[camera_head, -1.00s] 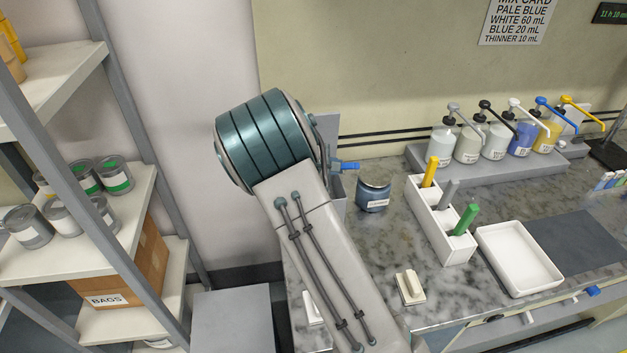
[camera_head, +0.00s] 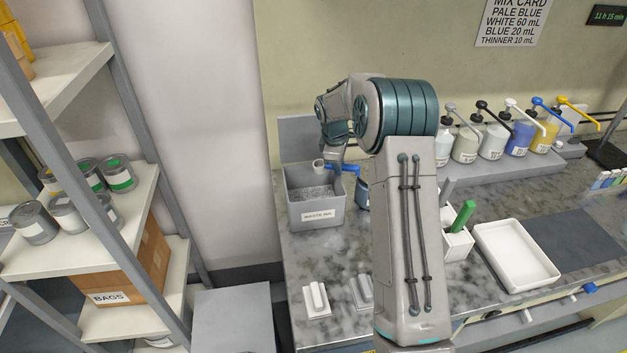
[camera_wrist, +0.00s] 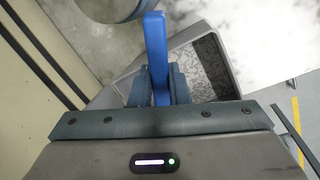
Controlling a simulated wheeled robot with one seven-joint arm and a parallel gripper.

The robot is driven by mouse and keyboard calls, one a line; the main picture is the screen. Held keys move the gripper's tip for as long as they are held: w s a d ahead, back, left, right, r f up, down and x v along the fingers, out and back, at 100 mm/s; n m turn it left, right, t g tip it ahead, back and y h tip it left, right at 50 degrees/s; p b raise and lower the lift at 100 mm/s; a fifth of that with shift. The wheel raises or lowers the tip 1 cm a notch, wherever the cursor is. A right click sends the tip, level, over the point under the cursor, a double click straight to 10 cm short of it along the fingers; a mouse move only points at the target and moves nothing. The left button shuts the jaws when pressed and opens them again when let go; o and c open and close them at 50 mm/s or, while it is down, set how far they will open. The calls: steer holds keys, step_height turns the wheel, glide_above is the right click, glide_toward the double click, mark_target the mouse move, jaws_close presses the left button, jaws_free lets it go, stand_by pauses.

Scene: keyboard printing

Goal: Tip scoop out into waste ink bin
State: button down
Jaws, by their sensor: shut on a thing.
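My gripper (camera_head: 336,158) is shut on the blue handle of the scoop (camera_head: 346,168). In the wrist view my gripper's fingers (camera_wrist: 160,86) clasp the blue handle (camera_wrist: 156,45) from both sides. The scoop's small pale cup (camera_head: 319,166) shows left of the handle, above the waste ink bin (camera_head: 316,215). I cannot make out its contents or exact tilt. The bin is a grey, open-topped box labelled WASTE INK, with a speckled grey inside. Its rim (camera_wrist: 226,50) shows right of the handle in the wrist view.
A dark ink tin (camera_head: 362,196) stands right of the bin, partly behind my arm. A pen-type rack (camera_head: 456,246), a white tray (camera_head: 515,257) and pump bottles (camera_head: 493,141) stand farther right. Pale blocks (camera_head: 316,300) lie in front of the bin. A shelf (camera_head: 75,220) stands left.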

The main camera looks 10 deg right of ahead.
steer(key=shift+d+f+g+y, duration=0.1)
steer(key=shift+f+g+y, duration=0.4)
steer(key=shift+y, duration=0.4)
steer(key=shift+w, duration=0.2)
steer(key=shift+d+f, duration=0.1)
steer(key=shift+d, duration=0.1)
steer(key=shift+s+a+r, duration=0.15)
steer(key=shift+a+r, duration=0.1)
steer(key=shift+a, duration=0.05)
steer(key=shift+d+r, duration=0.1)
steer(key=shift+r, duration=0.75)
